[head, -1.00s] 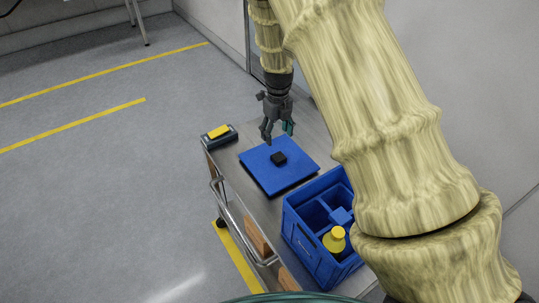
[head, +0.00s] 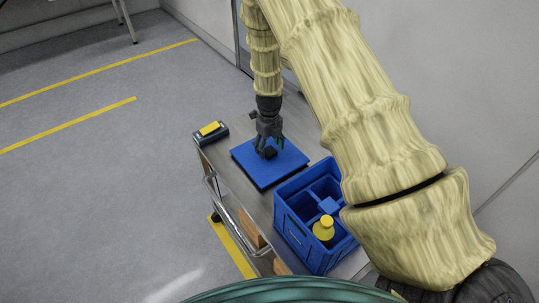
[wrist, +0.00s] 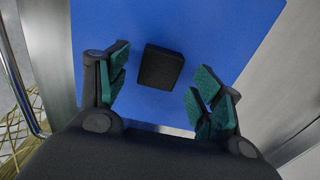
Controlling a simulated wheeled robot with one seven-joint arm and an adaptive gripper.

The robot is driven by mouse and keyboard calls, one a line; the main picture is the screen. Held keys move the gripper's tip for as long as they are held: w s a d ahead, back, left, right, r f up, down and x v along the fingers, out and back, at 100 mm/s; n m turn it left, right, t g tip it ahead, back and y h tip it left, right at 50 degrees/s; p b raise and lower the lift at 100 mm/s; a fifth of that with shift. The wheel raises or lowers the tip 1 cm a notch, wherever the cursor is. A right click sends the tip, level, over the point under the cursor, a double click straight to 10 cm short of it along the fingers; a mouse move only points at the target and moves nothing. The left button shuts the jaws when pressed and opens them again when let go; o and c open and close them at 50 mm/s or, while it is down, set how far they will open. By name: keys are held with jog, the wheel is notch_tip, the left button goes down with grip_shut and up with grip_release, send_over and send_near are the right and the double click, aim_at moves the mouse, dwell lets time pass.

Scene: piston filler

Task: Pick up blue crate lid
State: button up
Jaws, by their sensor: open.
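The blue crate lid (head: 288,164) lies flat on the cart top in the head view. It also fills much of the wrist view (wrist: 205,45). A small black block-shaped handle (wrist: 160,67) stands on the lid's middle. My gripper (head: 268,148) is open above the lid, close to the handle. In the wrist view its two green-padded fingers (wrist: 160,88) sit to the left and right of the handle, with gaps on both sides. The handle lies slightly beyond the line between the fingertips. In the head view the gripper partly hides the handle.
A blue crate (head: 300,245) with dividers stands beside the lid on the metal cart (head: 236,178), holding a yellow-capped bottle (head: 324,229). A dark device with a yellow top (head: 210,131) sits at the cart's far left corner. A wall rises on the right.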

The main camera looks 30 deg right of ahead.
jog(key=shift+w+f, duration=0.15)
jog(key=shift+f, duration=0.5)
jog(key=shift+r, duration=0.1)
jog(key=c, duration=1.2)
jog(key=shift+c, duration=0.2)
